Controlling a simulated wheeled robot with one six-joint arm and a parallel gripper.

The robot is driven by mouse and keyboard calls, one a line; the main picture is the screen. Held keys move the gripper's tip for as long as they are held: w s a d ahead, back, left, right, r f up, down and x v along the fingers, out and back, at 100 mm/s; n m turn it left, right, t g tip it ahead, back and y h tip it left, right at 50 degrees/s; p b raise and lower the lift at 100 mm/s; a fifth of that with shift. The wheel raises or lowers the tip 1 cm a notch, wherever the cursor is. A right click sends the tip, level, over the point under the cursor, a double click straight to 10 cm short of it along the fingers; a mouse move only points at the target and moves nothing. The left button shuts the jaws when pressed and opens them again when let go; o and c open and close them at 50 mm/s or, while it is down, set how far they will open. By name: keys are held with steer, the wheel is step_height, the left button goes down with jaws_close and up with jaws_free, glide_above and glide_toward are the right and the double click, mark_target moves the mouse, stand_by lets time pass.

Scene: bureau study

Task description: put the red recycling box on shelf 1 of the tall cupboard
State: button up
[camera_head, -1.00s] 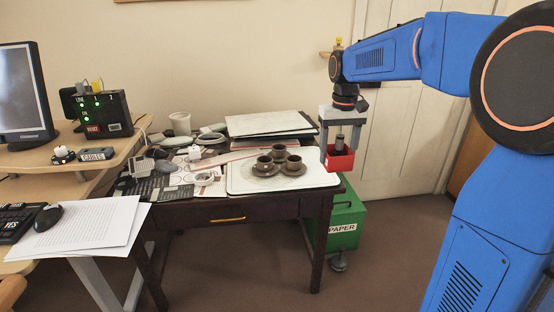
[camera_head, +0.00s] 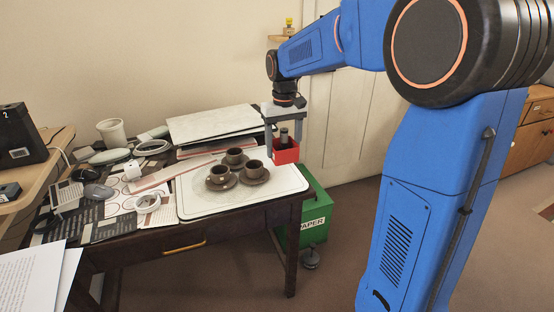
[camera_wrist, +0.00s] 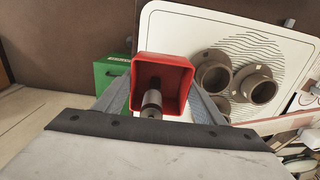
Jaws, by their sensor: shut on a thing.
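My gripper (camera_head: 285,136) is shut on the small red box (camera_head: 287,155) and holds it in the air by the right end of the dark desk. In the wrist view the red box (camera_wrist: 174,67) is seen from above, open-topped, with a grey cylindrical thing (camera_wrist: 152,100) inside it. The gripper's fingers stand on either side of the box. The tall cupboard and its shelf 1 cannot be made out in these views.
A white tray (camera_head: 203,206) with several brown cups on saucers lies on the desk, left of the box. A green box marked PAPER (camera_head: 315,215) stands on the floor by the desk's right end. Wooden drawers (camera_head: 535,135) show at the far right.

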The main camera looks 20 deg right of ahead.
steer(key=shift+f, duration=2.3)
steer(key=shift+f, duration=0.1)
steer(key=o, duration=1.1)
steer(key=shift+c, duration=0.2)
